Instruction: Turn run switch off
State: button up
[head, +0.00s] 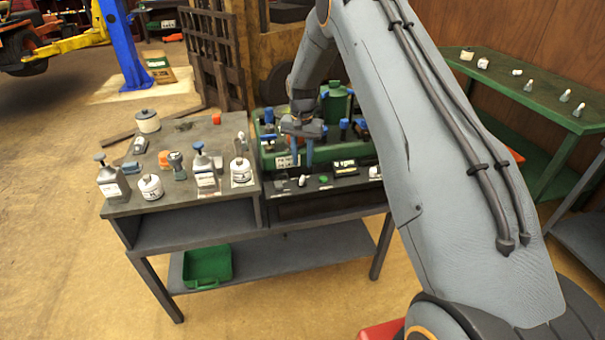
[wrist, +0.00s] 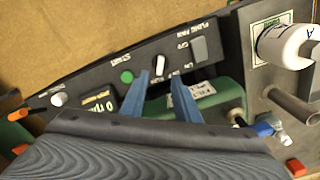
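The dark control panel (wrist: 150,52) with white lettering fills the upper middle of the wrist view. It bears a white toggle (wrist: 160,65), a grey rocker (wrist: 199,48) and a green button (wrist: 127,76). Small lettering like OFF and ON stands by the toggle and rocker; I cannot tell surely which one is the run switch. My gripper (wrist: 160,79) is open and empty, its two blue fingers apart and pointing at the panel near the toggle. In the head view my gripper (head: 297,162) is over the green machine (head: 270,158), just behind the panel (head: 335,184).
Several bottles and jars crowd the grey bench (head: 135,205) to the left. Blue-topped parts rise from the machine around my gripper.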

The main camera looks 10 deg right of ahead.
aim_at(302, 177)
jog(key=shift+f+p, duration=0.95)
jog(key=shift+f, duration=2.3)
grip_shut()
